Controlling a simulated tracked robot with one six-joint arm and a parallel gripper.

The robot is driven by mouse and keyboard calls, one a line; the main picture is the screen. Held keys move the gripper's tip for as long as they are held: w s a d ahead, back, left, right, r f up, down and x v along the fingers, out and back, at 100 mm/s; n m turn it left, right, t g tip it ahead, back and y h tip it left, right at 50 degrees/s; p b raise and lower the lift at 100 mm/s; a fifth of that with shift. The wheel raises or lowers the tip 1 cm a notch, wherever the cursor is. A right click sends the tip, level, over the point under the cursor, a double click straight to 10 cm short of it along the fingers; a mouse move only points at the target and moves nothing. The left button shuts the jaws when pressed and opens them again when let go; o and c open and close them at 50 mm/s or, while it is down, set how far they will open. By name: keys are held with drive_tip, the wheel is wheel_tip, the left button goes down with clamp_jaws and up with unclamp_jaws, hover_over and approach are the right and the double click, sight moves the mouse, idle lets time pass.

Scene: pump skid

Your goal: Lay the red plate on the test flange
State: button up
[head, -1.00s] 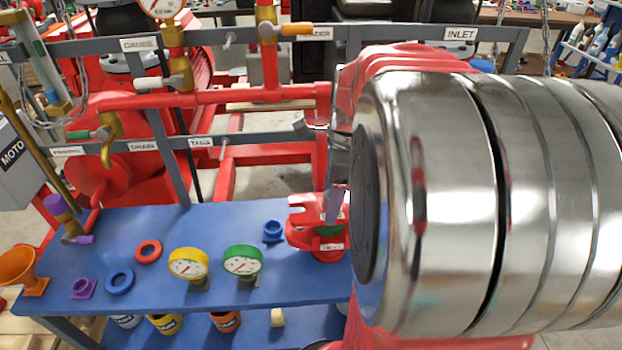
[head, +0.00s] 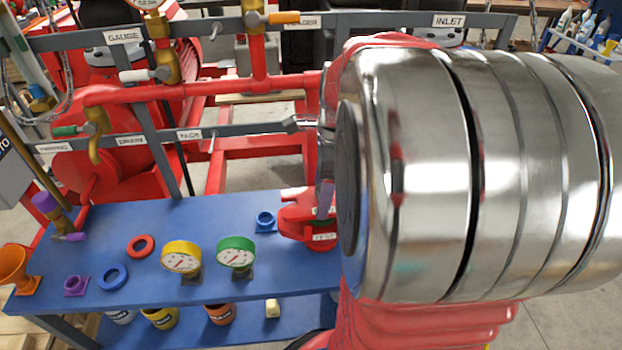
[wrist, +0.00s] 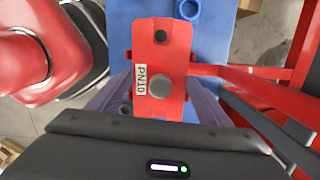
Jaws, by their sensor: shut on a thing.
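The red plate (wrist: 165,55) shows in the wrist view, a long piece with a dark hole near its far end, a round grey knob and a white PN10 label. My gripper (wrist: 160,86) is shut on it, one finger at each long side. In the head view my gripper (head: 325,195) is mostly hidden behind my forearm. Red parts with white labels (head: 308,230) show just beside it at the bench's right end. I cannot tell there which part is the plate. I cannot make out the test flange; the plate may cover it.
The blue bench (head: 215,285) holds a yellow gauge (head: 181,257), a green gauge (head: 236,252), a red ring (head: 140,246), a blue ring (head: 113,277) and a blue fitting (head: 265,221). Red pipes and a grey labelled rail (head: 260,130) stand behind it.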

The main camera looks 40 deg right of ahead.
drive_tip(key=shift+f, duration=1.25)
idle(0.4)
drive_tip(key=o, duration=1.6)
drive_tip(key=shift+r, duration=0.15)
drive_tip(key=r, duration=0.4)
drive_tip(key=d+r, duration=0.1)
drive_tip(key=r, duration=0.4)
drive_tip(key=s+r, duration=0.1)
drive_tip(key=r, duration=0.3)
drive_tip(key=shift+d+r, duration=0.15)
drive_tip(key=shift+r, duration=0.05)
